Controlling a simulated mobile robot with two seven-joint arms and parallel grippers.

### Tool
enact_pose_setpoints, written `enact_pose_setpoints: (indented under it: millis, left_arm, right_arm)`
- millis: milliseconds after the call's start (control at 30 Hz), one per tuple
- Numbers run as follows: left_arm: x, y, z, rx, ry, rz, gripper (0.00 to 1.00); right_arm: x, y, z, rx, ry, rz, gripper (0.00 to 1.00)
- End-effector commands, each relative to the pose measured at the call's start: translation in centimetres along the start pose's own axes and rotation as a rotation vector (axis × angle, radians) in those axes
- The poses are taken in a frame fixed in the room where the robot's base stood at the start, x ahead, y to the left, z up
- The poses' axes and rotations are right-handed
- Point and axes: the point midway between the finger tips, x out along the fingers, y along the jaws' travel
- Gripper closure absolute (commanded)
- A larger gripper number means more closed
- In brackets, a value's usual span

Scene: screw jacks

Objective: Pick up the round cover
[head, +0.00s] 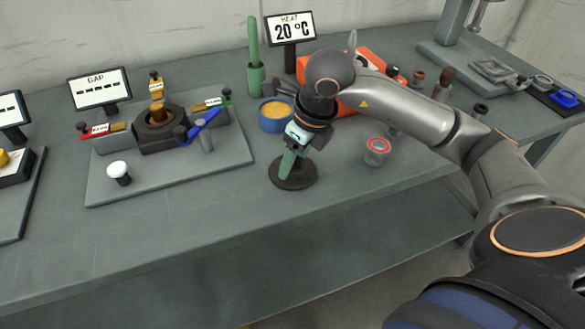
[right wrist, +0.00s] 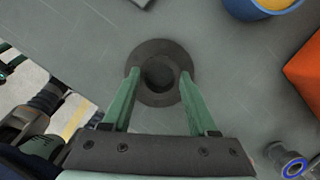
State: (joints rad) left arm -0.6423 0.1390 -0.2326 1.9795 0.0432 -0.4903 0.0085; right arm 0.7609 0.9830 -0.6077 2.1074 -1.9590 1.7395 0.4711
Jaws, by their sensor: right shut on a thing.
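The round cover (head: 300,183) is a dark disc at the bench's front middle in the head view. In the right wrist view the cover (right wrist: 160,47) shows from above, with a darker round middle part. My right gripper (head: 288,168) points down over it, and its green fingers stand on either side of the middle part, shut on the cover. The cover looks level, at or very near the bench top; I cannot tell if there is a gap under it. My left gripper is not in view.
Behind the cover stand a blue bowl with yellow contents (head: 275,116) and an orange-red box (head: 362,72). A red-rimmed jar (head: 377,150) is to the right. A grey plate (head: 225,164) with a gap fixture lies left. The bench's front edge is close.

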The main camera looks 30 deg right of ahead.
Motion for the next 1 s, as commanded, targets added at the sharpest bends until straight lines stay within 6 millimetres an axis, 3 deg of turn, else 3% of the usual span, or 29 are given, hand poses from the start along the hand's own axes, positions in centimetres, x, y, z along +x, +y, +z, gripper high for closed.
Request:
enact_pose_setpoints:
  millis: [200, 733, 933, 1000]
  left_arm:
    - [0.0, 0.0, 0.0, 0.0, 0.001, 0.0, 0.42]
    - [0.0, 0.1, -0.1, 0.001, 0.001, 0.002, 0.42]
    - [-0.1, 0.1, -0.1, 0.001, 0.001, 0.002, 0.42]
    - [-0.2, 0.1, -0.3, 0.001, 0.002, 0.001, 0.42]
  right_arm:
    - [0.0, 0.0, 0.0, 0.0, -0.001, 0.0, 1.0]
    - [-0.6, 0.0, 0.3, 0.001, -0.005, 0.0, 1.0]
    - [-3.5, 0.0, 1.2, -0.001, -0.01, -0.001, 1.0]
    - [-5.3, 0.8, 0.3, -0.005, -0.009, -0.003, 1.0]
